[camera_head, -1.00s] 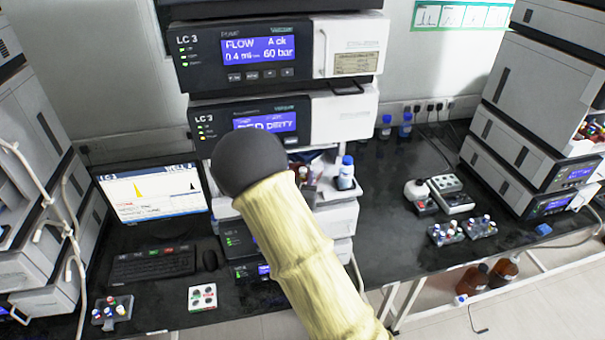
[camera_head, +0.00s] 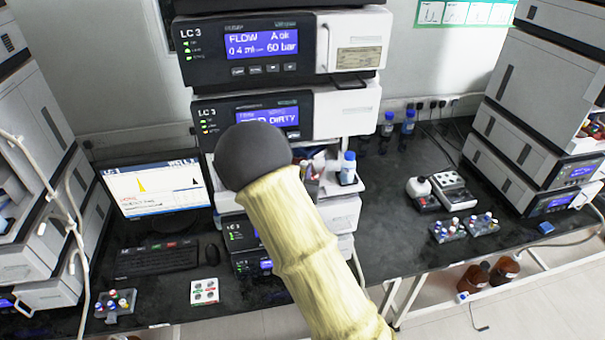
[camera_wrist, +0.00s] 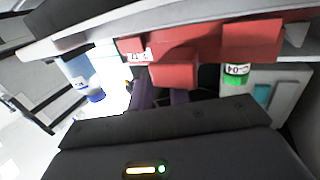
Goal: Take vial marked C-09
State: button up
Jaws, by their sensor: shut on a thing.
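In the wrist view, my gripper (camera_wrist: 163,97) has its dark fingers close together below a red rack (camera_wrist: 172,74). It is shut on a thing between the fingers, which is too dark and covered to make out. No label C-09 can be read in either view. A vial with a green cap (camera_wrist: 235,79) stands at the right of the rack. Its label is upside down and looks like C-04. In the head view, my forearm and its dark joint reach to the open middle of the LC 3 stack and hide my gripper there.
A blue-capped bottle (camera_head: 348,168) stands on a pale tray right of my arm. Small vial racks sit on the right bench (camera_head: 446,230) and at front left (camera_head: 115,304). A monitor (camera_head: 153,190) and keyboard (camera_head: 158,258) are left.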

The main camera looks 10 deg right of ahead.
jog(key=shift+r+b, duration=0.45)
jog(key=shift+r, duration=0.1)
jog(key=shift+r+b, duration=0.55)
jog(key=shift+r, duration=0.4)
jog(key=b+v, duration=0.9)
jog(key=v, duration=0.9)
jog(key=shift+f, duration=0.4)
